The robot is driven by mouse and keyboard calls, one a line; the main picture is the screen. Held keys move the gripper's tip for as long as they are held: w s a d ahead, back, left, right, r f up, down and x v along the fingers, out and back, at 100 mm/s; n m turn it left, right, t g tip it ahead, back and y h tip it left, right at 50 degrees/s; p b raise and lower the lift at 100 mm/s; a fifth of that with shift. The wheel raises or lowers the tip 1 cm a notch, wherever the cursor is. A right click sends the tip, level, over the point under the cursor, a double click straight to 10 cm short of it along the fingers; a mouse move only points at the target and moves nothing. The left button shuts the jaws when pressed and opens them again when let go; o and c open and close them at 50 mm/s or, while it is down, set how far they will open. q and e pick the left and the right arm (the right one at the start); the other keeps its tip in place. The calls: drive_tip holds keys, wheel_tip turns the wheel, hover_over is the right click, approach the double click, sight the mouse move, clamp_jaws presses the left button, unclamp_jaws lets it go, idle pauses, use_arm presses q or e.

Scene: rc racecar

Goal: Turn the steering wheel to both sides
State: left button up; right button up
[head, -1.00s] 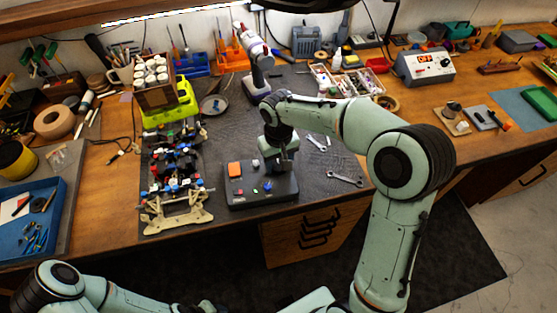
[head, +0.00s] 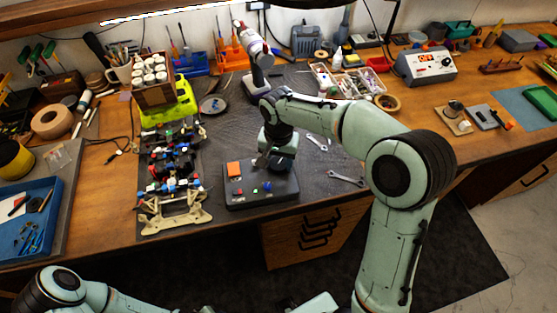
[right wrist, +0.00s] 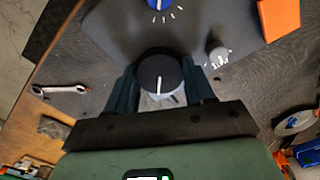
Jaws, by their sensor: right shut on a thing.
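The grey control box (head: 262,198) lies at the front edge of the dark mat, with an orange block, a blue knob and small buttons on top. A round black knob (right wrist: 160,72) with a white line, apparently the steering wheel, sits on the box in the right wrist view. My right gripper (right wrist: 158,90) is shut on this knob, one finger on each side. In the head view my right gripper (head: 268,160) covers the knob. The racecar (head: 178,212) with a cream front part stands left of the box. My left gripper is outside the head view.
A wrench (head: 346,177) lies on the mat right of the box. A lime green holder (head: 168,112) stands behind the car, and a blue tray (head: 55,190) is at the far left. The mat behind the box is mostly clear.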

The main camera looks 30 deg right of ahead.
sight(279, 164)
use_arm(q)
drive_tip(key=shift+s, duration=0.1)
use_arm(e)
drive_tip(key=shift+m, duration=0.6)
drive_tip(key=o, duration=1)
drive_tip(key=shift+o, duration=0.2)
drive_tip(key=shift+r, duration=0.1)
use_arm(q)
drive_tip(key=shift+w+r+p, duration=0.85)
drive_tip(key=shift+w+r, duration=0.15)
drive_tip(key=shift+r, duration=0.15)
use_arm(e)
wheel_tip(279, 164, up, 13)
drive_tip(key=shift+r, duration=0.15)
